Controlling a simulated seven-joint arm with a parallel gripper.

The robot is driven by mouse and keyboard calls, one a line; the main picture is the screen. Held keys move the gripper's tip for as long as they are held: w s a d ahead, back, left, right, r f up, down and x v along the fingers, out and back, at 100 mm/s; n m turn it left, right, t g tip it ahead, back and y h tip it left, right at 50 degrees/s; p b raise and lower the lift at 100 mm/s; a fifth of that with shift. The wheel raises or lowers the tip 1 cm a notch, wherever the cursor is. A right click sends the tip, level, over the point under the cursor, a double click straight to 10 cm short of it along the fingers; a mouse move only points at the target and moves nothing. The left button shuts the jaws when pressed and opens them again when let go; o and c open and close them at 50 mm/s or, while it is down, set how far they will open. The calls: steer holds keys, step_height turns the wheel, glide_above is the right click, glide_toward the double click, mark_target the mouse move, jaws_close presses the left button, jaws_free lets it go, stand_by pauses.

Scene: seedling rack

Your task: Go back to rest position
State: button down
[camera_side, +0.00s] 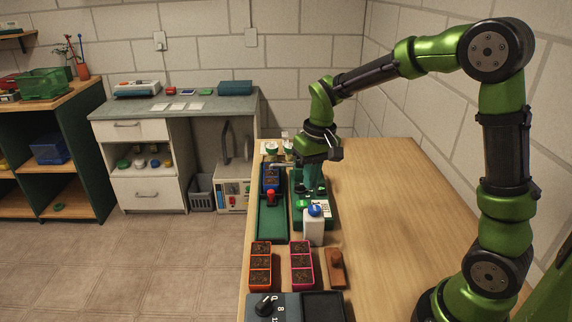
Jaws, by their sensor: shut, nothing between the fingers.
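My gripper (314,190) points down over the far part of the wooden table, at the right of the long green rack. Its fingers are shut and I see nothing held in them; the fingertips are small and partly lost against the green things behind them. The green rack (270,222) lies along the table's left side. A blue seedling tray (271,179) with dark soil sits at its far end, with a small red object (271,196) just in front of it. An orange tray (260,264) and a pink tray (302,264), both soil-filled, stand nearer.
A white bottle with a blue cap (314,226) stands close in front of my gripper. A brown wooden block (336,268) lies beside the pink tray. A dark device with a knob (266,305) is at the near edge. The table's right side (400,215) is bare.

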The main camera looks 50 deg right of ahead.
steer(key=s+a+r+t, duration=0.3)
steer(key=s+r, duration=0.2)
steer(key=s, duration=0.3)
steer(key=s+a+r+t+y, duration=0.1)
steer(key=s+a+r+t, duration=0.2)
steer(key=s, duration=0.5)
steer(key=shift+a+r, duration=0.25)
steer(key=shift+r, duration=0.65)
